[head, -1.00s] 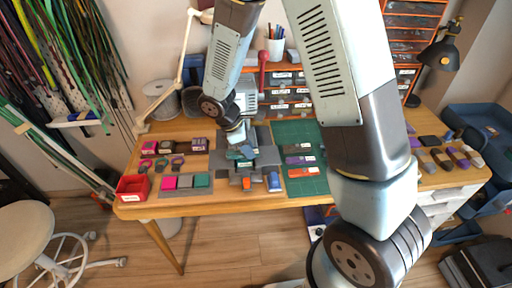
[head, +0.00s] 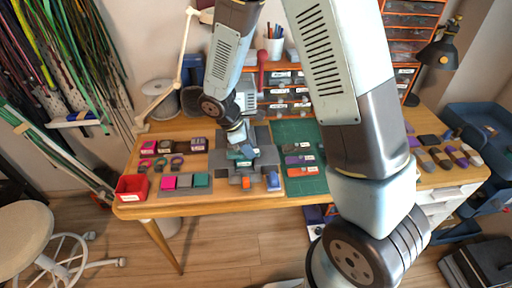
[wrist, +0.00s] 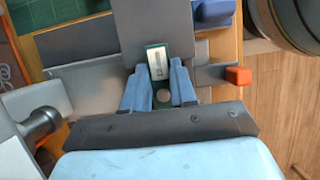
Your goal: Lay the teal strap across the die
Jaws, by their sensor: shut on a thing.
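My gripper (wrist: 160,88) is shut on the teal strap (wrist: 155,47), whose pale label faces the wrist camera between the blue fingers. In the head view my gripper (head: 238,140) is over the grey die fixture (head: 262,160) at the middle of the table. The teal strap (head: 243,154) shows there just below my gripper, over the fixture. The dark grey block of the fixture (wrist: 155,20) lies beyond the fingertips in the wrist view. Whether the strap touches the die surface I cannot tell.
An orange knob (wrist: 238,76) and a blue block (head: 273,181) sit at the fixture's front. A green mat (head: 312,184) with several straps lies to the right. A tray with pink, grey and teal pieces (head: 202,180) and a red bin (head: 132,187) are to the left.

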